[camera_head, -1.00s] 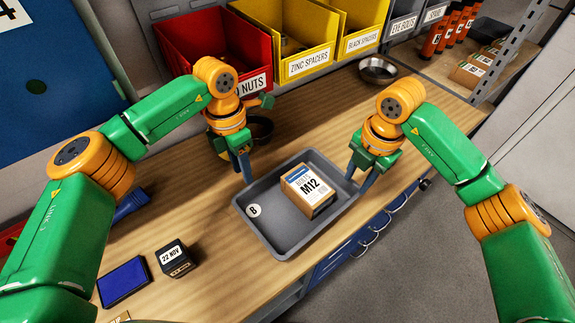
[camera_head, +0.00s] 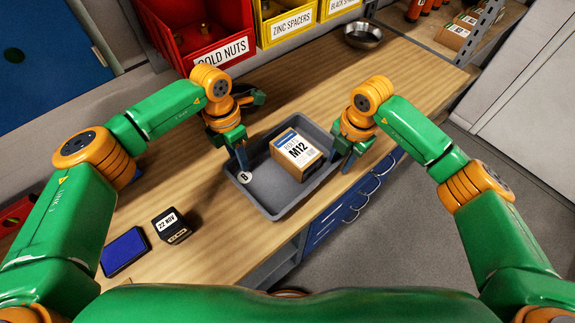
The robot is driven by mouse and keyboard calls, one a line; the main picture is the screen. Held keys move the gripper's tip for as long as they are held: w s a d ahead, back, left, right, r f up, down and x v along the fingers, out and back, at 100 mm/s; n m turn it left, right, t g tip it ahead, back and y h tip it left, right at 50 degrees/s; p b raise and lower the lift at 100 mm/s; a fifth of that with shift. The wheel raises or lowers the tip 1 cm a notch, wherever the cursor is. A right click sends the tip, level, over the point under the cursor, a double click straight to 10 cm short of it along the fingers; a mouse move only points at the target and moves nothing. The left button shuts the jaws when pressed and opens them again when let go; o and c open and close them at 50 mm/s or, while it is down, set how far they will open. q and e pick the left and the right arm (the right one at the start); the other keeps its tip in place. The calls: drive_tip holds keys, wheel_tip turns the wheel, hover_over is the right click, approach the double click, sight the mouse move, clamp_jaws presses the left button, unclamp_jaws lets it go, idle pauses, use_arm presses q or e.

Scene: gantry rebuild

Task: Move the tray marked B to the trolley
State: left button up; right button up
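The grey tray marked B (camera_head: 268,204) stands on the bench near its front edge, with the round label at its left end. A box marked M12 (camera_head: 297,155) sits in it towards the right. My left gripper (camera_head: 242,161) points down at the tray's left end, with its fingertips close to the rim just behind the label. Its finger gap is too small to make out. My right gripper (camera_head: 343,160) points down at the tray's right end, with two fingers apart at the rim. Contact with the tray cannot be told at either end. No trolley is in view.
A date stamp block (camera_head: 171,226) and a blue pad (camera_head: 125,252) lie left of the tray. Red (camera_head: 205,45) and yellow bins (camera_head: 285,22) line the back, with a metal bowl (camera_head: 362,35) at the back right. Grey floor (camera_head: 400,235) is open beyond the bench's front edge.

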use_arm(q)
drive_tip(key=shift+w, duration=0.1)
clamp_jaws()
use_arm(e)
clamp_jaws()
drive_tip(key=shift+w, duration=0.1)
idle(1.0)
